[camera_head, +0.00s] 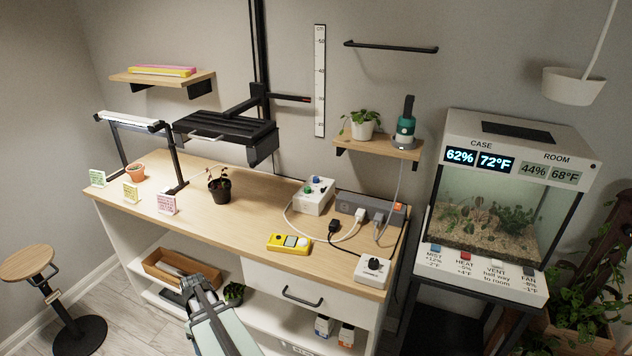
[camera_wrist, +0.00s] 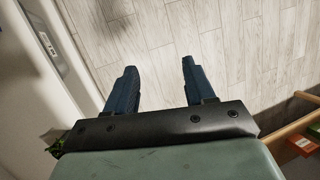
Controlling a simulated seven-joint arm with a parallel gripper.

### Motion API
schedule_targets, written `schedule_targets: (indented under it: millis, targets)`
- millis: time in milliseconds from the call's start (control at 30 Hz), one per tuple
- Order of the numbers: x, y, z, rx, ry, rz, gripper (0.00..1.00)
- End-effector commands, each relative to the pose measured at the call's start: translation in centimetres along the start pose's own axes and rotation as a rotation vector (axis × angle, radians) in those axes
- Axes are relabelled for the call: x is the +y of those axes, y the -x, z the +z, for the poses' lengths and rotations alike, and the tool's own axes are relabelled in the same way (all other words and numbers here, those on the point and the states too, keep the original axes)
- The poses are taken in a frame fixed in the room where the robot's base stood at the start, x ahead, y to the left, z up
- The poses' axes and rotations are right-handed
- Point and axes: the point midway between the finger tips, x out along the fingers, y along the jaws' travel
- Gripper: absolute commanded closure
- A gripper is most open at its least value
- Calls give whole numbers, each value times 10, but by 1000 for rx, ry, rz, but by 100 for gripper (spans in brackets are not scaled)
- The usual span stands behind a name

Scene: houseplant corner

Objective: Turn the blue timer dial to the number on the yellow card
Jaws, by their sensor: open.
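A white timer box (camera_head: 313,203) stands on the bench top, right of the middle, with a blue dial (camera_head: 317,180) and a green dial beside it on top. The blue dial's setting is too small to read. A small yellow card (camera_head: 131,193) stands near the left front edge of the bench, between a green card and a pink card; its number is not legible. My gripper (camera_head: 197,284) is low in front of the bench, well away from the dial. In the wrist view my gripper (camera_wrist: 158,66) is open and empty, with floorboards beyond its fingers.
On the bench (camera_head: 262,207) are a potted plant (camera_head: 219,188), a yellow meter (camera_head: 289,242), a power strip (camera_head: 372,209) with cables, and a white box with a black knob (camera_head: 373,270). A black lamp stand rises behind. Lower shelves and a drawer (camera_head: 300,287) are near my gripper.

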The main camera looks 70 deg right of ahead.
Motion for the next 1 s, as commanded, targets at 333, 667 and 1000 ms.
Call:
schedule_targets:
  millis: [333,667,1000]
  targets:
    - [73,116,18,118,10,-23,46]
    - [134,219,66,216,27,-18,46]
    - [186,286,110,259,-29,6,46]
